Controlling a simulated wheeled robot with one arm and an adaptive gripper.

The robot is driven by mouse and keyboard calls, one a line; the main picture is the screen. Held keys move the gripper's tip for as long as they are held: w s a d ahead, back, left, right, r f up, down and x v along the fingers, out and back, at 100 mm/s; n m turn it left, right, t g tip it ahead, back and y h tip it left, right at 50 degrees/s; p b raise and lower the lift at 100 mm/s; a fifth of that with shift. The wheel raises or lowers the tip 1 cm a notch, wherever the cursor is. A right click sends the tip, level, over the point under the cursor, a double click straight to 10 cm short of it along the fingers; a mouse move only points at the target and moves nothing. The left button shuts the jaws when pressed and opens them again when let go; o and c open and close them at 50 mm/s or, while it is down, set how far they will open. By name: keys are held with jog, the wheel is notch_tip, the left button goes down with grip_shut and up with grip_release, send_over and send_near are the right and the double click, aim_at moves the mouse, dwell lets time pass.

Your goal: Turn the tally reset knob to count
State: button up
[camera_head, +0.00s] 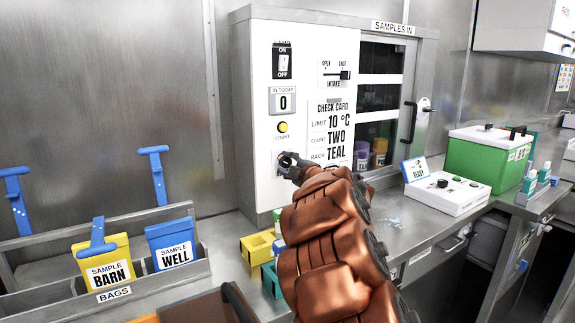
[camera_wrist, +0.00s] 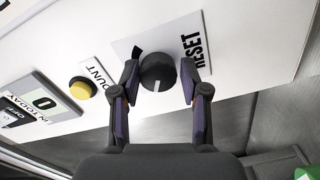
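The tally reset knob (camera_wrist: 158,72) is a round black knob with a white pointer line on a white plate of the cabinet front. In the wrist view its pointer faces the bottom of the picture, and RESET is printed to its right. My gripper (camera_wrist: 160,80) is open, with one finger on each side of the knob; contact is hard to tell. In the head view my gripper (camera_head: 289,164) reaches the cabinet front below the yellow COUNT button (camera_head: 283,128) and hides the knob. The button also shows in the wrist view (camera_wrist: 80,89). The IN TODAY counter (camera_head: 283,102) reads 0.
An ON/OFF switch (camera_head: 283,61) and an INTAKE slider (camera_head: 344,75) sit higher on the cabinet. A check card (camera_head: 331,128) is to the right of my gripper. Yellow (camera_head: 256,246) and teal racks stand on the counter below. A bag holder (camera_head: 190,270) is at left.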

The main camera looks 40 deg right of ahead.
jog(key=shift+o, duration=1.2)
jog(key=s, duration=1.2)
jog(key=shift+a, duration=0.35)
